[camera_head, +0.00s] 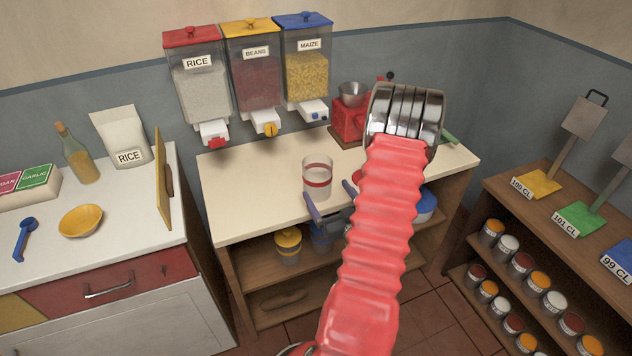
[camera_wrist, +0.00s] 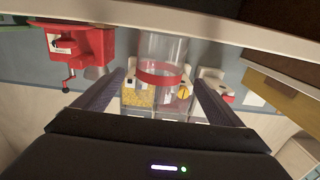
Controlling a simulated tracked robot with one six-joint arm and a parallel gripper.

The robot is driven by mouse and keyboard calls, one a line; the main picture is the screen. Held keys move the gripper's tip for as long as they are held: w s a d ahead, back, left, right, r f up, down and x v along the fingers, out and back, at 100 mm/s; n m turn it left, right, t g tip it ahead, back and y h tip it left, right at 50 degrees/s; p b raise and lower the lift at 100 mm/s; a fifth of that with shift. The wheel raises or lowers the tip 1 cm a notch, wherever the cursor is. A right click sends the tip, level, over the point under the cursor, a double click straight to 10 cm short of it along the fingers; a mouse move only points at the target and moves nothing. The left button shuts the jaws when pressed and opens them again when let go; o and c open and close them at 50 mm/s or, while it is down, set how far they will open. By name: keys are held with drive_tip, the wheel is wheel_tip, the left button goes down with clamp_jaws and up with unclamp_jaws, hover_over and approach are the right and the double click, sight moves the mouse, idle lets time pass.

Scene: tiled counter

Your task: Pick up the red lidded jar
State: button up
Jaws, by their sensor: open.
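No jar with a red lid shows clearly. A clear glass container with a red band (camera_head: 317,165) stands upright on the pale counter; it also shows upside down in the wrist view (camera_wrist: 160,78). My gripper (camera_head: 329,189) is open and empty at the counter's front edge. Its purple fingers frame the glass container in the wrist view (camera_wrist: 158,80); I cannot tell whether they reach around it. A small red piece beside my arm is mostly hidden. A yellow-lidded jar (camera_head: 288,246) stands on the shelf below. A blue-lidded container (camera_head: 426,205) is partly behind my arm.
Rice (camera_head: 202,92), beans (camera_head: 256,83) and maize (camera_head: 307,76) dispensers hang on the wall. A red grinder (camera_head: 346,119) stands at the back of the counter. My arm hides much of the counter's right side. A shelf unit (camera_head: 507,201) with several cans stands at right.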

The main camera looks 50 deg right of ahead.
approach(312, 166)
drive_tip(key=x, duration=0.4)
drive_tip(key=shift+w+f, duration=0.1)
drive_tip(key=shift+f, duration=0.1)
drive_tip(key=shift+w, duration=0.1)
drive_tip(key=shift+x, duration=2.5)
drive_tip(key=shift+r, duration=0.15)
drive_tip(key=shift+c, duration=0.5)
drive_tip(key=c, duration=1.4)
